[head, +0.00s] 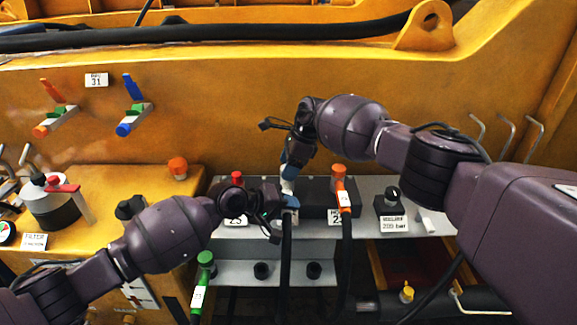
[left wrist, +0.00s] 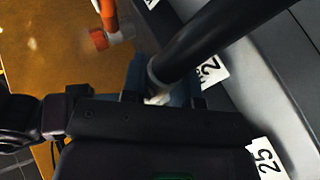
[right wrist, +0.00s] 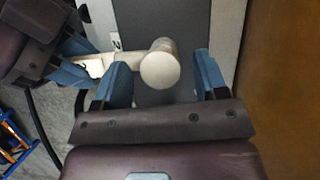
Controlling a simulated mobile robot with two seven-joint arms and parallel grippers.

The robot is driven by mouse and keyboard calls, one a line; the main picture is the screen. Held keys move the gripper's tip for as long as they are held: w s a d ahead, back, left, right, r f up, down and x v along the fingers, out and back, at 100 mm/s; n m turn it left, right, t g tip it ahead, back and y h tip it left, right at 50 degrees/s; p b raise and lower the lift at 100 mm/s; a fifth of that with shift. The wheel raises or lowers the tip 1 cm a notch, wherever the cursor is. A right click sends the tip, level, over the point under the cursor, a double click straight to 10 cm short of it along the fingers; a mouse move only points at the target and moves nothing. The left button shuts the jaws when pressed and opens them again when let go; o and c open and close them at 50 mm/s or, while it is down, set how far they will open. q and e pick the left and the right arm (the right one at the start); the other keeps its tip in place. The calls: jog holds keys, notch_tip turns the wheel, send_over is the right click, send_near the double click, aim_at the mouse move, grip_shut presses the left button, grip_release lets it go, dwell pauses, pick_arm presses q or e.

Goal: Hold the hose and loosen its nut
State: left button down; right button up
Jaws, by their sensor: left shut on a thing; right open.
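The black hose (head: 286,255) hangs down in front of the grey shelf. My left gripper (head: 284,206) is shut on the hose near its upper end; the hose also shows large in the left wrist view (left wrist: 215,35), with a pale ring by the blue fingers. A pale round fitting, seemingly the nut end (right wrist: 160,66), shows between the fingers of my right gripper (right wrist: 163,78) in the right wrist view. The right gripper (head: 288,172) is open, above and close to the left one, with a gap on each side of the fitting. The fitting is mostly hidden in the head view.
An orange-handled valve (head: 340,185) with its own hose stands just right of the grippers. A green-handled hose end (head: 203,275) hangs at left. A black knob (head: 392,195) and a label plate (head: 394,223) sit further right. The yellow wall (head: 220,115) rises behind.

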jog(key=v, duration=1.1)
jog(key=shift+r, duration=0.35)
jog(key=shift+d, duration=0.1)
pick_arm(q)
jog(key=c, duration=0.8)
grip_release()
